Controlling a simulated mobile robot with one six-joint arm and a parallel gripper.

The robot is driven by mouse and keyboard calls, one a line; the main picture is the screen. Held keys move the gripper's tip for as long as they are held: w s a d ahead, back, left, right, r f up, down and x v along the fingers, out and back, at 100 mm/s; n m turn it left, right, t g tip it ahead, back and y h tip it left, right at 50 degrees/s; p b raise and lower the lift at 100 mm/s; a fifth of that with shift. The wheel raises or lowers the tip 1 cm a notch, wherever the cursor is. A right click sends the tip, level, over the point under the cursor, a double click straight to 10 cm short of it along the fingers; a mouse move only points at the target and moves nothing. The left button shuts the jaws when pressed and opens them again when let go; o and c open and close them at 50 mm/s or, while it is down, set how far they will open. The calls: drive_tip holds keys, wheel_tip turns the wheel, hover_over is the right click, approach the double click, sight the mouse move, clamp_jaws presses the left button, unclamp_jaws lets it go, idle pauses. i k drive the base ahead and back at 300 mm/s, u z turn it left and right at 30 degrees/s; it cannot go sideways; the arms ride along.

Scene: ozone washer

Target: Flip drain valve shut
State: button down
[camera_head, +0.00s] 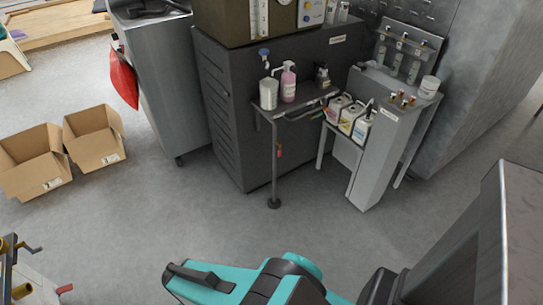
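I cannot say for sure which fitting is the drain valve. A small red handle (279,151) sits on the upright grey pipe (275,175) below the small dark shelf; its open or shut position is too small to read. Small brass fittings with coloured tops (402,100) stand on the grey stand at the right. Another red lever (65,289) shows at the lower left edge on partly cut-off equipment. My teal and black arm crosses the bottom of the view, well apart from these fittings. I see no gripper fingers.
A dark cabinet (225,115) stands behind the pipe. White jugs (347,118) and a pink pump bottle (288,82) stand near it. Two open cardboard boxes (94,140) lie at the left. The grey floor (190,215) in the middle is clear.

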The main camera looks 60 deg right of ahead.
sight(279, 151)
drive_tip(key=z, duration=0.15)
drive_tip(key=i, duration=1.15)
drive_tip(key=z, duration=1.1)
